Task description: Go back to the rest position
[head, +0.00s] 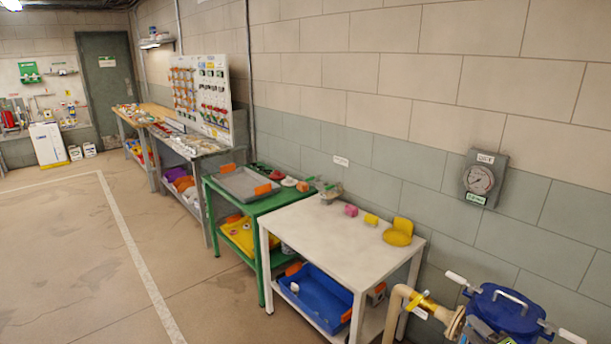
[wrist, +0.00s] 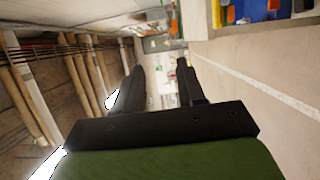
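My gripper (wrist: 157,88) shows in the wrist view, with its two dark fingers apart and nothing between them. Past the fingers I see the far end of the room, tilted in the picture. No part of my arm shows in the head view. The gripper does not touch anything that I can see.
A white table (head: 310,229) holding small pink and yellow items stands along the wall. A green table (head: 262,205) and further benches stand beyond it. A blue-lidded vessel (head: 500,310) with pipework is at lower right. The floor (head: 70,260) at left is clear.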

